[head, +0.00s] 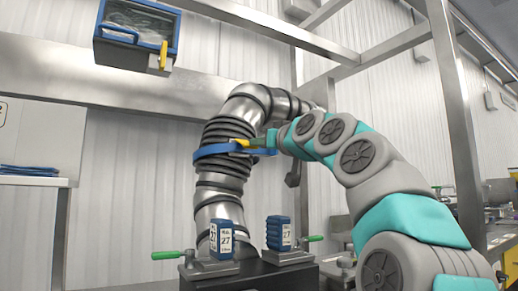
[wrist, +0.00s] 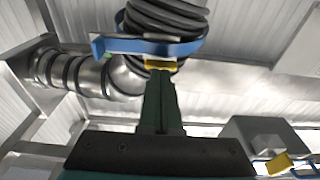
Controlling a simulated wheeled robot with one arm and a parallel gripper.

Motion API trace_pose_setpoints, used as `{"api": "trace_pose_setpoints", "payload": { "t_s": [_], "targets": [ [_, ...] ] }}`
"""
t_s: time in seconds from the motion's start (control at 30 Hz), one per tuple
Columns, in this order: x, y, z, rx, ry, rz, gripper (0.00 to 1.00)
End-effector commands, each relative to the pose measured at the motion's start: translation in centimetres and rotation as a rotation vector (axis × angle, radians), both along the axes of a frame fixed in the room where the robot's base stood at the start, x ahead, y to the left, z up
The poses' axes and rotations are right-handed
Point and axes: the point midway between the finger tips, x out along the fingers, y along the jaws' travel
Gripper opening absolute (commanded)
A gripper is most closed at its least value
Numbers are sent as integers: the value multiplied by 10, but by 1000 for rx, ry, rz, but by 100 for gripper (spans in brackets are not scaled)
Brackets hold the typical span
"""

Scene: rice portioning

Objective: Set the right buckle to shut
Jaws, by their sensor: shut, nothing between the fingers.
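A blue band (head: 218,149) sits across the ribbed metal hose, with a yellow tab (head: 238,145) at its right. My gripper (head: 256,142) is shut, its dark green fingers at the yellow tab. In the wrist view the closed fingertips (wrist: 160,75) overlap the lower edge of the yellow tab (wrist: 160,65), below the blue band (wrist: 145,46); I cannot tell whether they touch. Two green-handled clamps flank the black base: the right one (head: 314,238) and the left one (head: 165,255), both handles lying about level. No part is marked as the right buckle.
The ribbed hose (head: 219,205) rises from the base and bends right. Blue labelled blocks (head: 222,240) and (head: 280,233) stand at its foot. A blue-framed box (head: 135,35) with a yellow latch (head: 163,55) hangs upper left. Metal posts (head: 452,115) stand near my arm.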

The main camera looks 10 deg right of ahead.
Motion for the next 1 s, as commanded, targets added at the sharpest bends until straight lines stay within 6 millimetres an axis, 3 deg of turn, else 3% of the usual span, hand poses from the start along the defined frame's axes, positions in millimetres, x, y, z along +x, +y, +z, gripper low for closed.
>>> {"api": "trace_pose_setpoints", "payload": {
  "t_s": [0.03, 0.43, 1.0],
  "targets": [
    [1, 1, -8, 5, -13, 1, 0],
    [5, 3, -21, 46, -141, 2, 0],
    [15, 5, -36, 45, -139, 0, 0]
  ]
}}
